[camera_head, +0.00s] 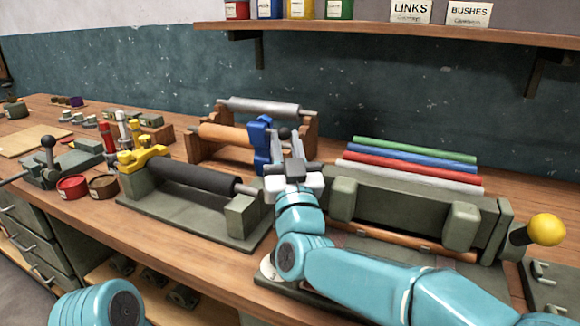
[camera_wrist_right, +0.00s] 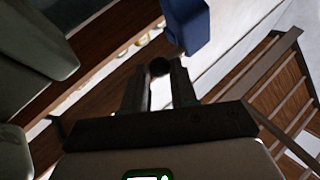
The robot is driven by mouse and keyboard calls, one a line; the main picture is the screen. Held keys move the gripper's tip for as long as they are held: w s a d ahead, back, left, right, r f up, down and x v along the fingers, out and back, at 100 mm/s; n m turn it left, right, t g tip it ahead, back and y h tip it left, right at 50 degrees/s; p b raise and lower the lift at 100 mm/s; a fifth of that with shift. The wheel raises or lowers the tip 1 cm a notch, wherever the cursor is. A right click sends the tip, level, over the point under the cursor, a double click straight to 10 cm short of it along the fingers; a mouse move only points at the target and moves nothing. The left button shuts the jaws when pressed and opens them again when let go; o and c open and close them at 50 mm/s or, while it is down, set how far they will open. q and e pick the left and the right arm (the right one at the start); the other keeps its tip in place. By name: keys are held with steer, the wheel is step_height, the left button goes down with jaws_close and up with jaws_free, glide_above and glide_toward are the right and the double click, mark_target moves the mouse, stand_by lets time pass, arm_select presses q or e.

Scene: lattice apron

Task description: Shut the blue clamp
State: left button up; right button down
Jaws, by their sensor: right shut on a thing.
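The blue clamp (camera_head: 262,143) stands upright, raised, near the right end of the dark roller (camera_head: 195,175). Its dark ball knob (camera_head: 284,133) sits at the tips of my right gripper (camera_head: 285,146). In the right wrist view the blue clamp (camera_wrist_right: 187,27) is at the top, and the knob (camera_wrist_right: 159,66) lies between the two fingertips of my right gripper (camera_wrist_right: 160,75). The gripper is shut on the knob. The clamp's lower part is partly hidden behind my gripper. My left gripper is not in view; only a teal part of mine shows at lower left.
A yellow clamp (camera_head: 142,157) lies over the left end of the dark roller. Behind are wooden stands with an orange roller (camera_head: 225,134) and a grey roller (camera_head: 260,105). Coloured rods (camera_head: 410,160) lie at right, near a green fixture with a yellow knob (camera_head: 546,229).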

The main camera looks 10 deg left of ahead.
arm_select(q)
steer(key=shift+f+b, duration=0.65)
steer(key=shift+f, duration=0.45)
arm_select(e)
steer(key=shift+s+a+r+n+t+y, duration=0.2)
steer(key=shift+s+n+t+y, duration=0.1)
steer(key=shift+s+n+t, duration=0.1)
steer(key=c, duration=0.9)
jaws_free()
steer(key=shift+w+f, duration=0.1)
steer(key=shift+f, duration=0.1)
arm_select(q)
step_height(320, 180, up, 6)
steer(key=p, duration=0.6)
arm_select(e)
step_height(320, 180, up, 20)
